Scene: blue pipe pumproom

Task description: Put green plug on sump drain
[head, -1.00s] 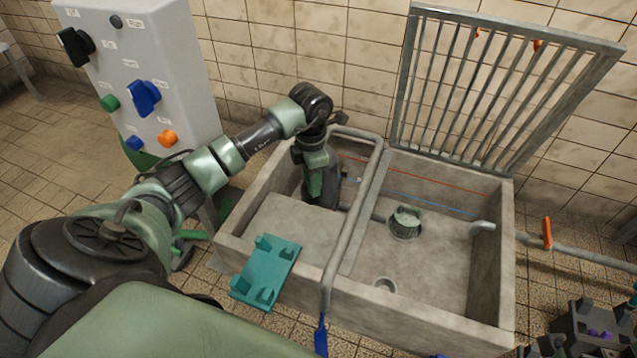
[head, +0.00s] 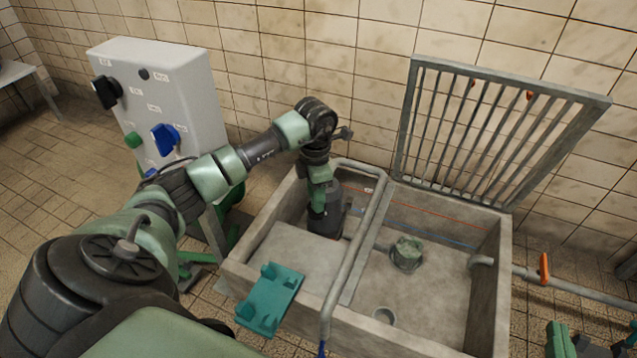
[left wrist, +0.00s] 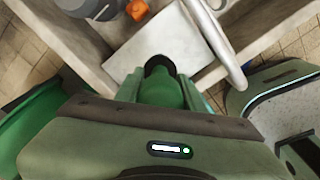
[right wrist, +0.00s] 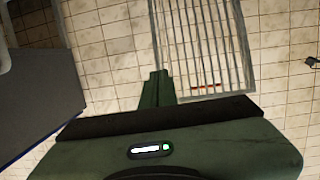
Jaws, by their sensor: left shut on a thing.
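In the left wrist view my left gripper (left wrist: 160,84) is shut on the green plug (left wrist: 162,95), a rounded green body with a black end. In the head view this gripper (head: 318,196) points down over the left part of the concrete sump (head: 430,344), beside a dark grey pump body (head: 333,212); the plug cannot be made out there. The sump drain (head: 384,316) looks like a small round ring in the floor of the right part, apart from the gripper. My right gripper (right wrist: 157,88) looks shut and empty, facing the wall.
A pipe (head: 352,245) crosses the sump between gripper and drain. A raised grate (head: 490,130) leans at the back. A teal bracket (head: 270,298) sits on the front rim; a control box (head: 165,95) stands left.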

